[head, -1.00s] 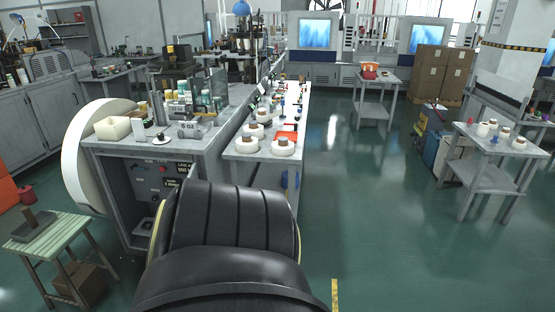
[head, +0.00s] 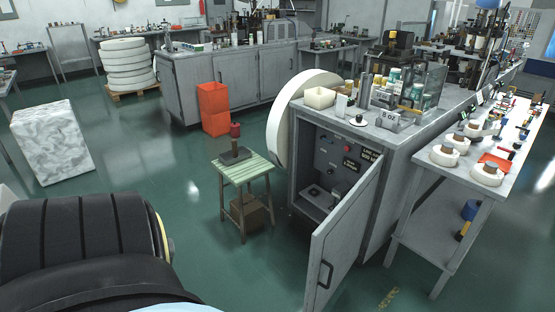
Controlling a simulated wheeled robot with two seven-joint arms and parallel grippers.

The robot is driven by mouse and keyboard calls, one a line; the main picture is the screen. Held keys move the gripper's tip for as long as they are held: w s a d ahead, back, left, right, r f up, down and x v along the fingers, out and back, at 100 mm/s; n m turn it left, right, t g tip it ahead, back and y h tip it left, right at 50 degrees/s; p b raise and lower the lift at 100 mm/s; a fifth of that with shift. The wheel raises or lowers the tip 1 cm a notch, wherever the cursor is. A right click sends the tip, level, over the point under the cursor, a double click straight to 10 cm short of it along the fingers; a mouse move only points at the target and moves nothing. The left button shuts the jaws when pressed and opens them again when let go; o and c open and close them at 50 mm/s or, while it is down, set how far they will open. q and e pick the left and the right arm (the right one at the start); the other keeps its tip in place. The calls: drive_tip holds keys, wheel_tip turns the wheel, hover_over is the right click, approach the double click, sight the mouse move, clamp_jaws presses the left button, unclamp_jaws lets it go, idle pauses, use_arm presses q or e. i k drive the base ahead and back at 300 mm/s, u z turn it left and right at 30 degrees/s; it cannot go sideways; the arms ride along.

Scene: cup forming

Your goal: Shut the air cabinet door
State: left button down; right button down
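The air cabinet (head: 378,202) is a grey metal cabinet right of the middle in the head view. Its grey door (head: 345,240) stands wide open, swung out toward me, with a dark handle (head: 324,274) low on its near edge. Inside show a panel with a red knob, dark labels and a shelf with a small device. A black ribbed part of my own body fills the lower left. Neither of my grippers shows.
A green-topped stool (head: 244,170) stands just left of the cabinet opening, with a brown box (head: 247,212) under it. A long workbench (head: 486,190) stands close on the right.

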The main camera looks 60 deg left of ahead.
sight(336, 244)
drive_tip(key=u, duration=1.2)
drive_tip(key=i, duration=1)
